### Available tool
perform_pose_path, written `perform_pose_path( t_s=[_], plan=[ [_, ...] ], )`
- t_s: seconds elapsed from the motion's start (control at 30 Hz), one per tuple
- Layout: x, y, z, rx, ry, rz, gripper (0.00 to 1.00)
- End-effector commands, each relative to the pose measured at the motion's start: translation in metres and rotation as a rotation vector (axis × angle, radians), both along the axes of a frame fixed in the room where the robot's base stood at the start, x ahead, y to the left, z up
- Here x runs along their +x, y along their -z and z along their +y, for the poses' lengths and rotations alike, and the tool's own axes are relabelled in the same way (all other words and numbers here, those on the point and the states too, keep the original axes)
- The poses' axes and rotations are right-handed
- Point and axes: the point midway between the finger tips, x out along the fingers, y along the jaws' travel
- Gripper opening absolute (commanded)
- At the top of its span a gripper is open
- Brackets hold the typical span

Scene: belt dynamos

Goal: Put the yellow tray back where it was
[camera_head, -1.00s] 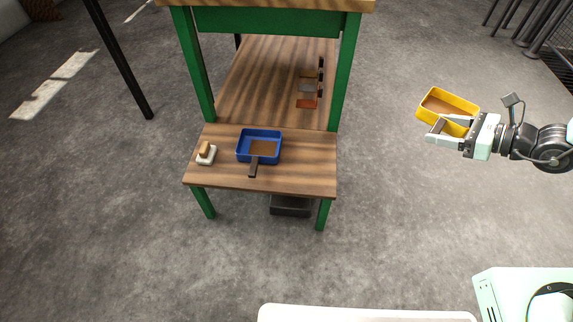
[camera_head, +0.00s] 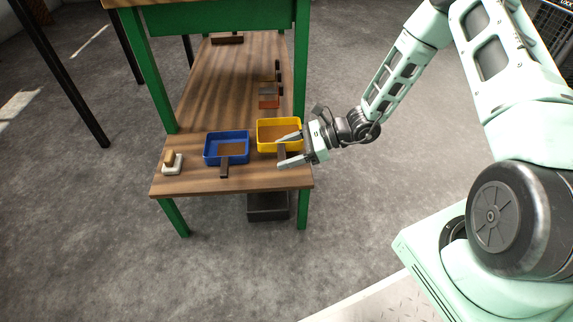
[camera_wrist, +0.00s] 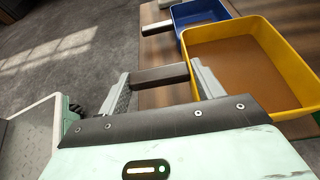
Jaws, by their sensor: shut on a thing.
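The yellow tray (camera_head: 262,135) is at the right front of the wooden shelf, beside the blue tray (camera_head: 226,150). It looks level; whether it rests on the wood or hovers just above it I cannot tell. My gripper (camera_head: 281,152) reaches in from the right and is shut on the yellow tray's dark handle. In the wrist view the handle (camera_wrist: 160,75) spans between my two fingers, with the yellow tray (camera_wrist: 262,38) to the right, its brown inside showing. The blue tray (camera_wrist: 184,20) is just beyond it.
A white block with a wooden top (camera_head: 172,163) stands at the shelf's left front. Small coloured pieces (camera_head: 269,102) stand farther back along the right side. A green leg (camera_head: 301,75) rises close behind the yellow tray. A dark box (camera_head: 268,207) is below the shelf.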

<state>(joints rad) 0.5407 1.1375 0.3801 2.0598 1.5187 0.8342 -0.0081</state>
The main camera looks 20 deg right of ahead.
Motion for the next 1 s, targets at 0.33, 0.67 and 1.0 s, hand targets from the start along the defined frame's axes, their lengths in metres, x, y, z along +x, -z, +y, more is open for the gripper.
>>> perform_pose_path(
  t_s=[0.33,0.67,1.0],
  plan=[
    [0.000,0.038,0.000,0.000,0.000,0.000,0.36],
    [0.000,0.040,0.000,0.000,0.000,0.000,0.80],
    [0.000,0.039,0.000,0.000,0.000,0.000,0.88]
  ],
)
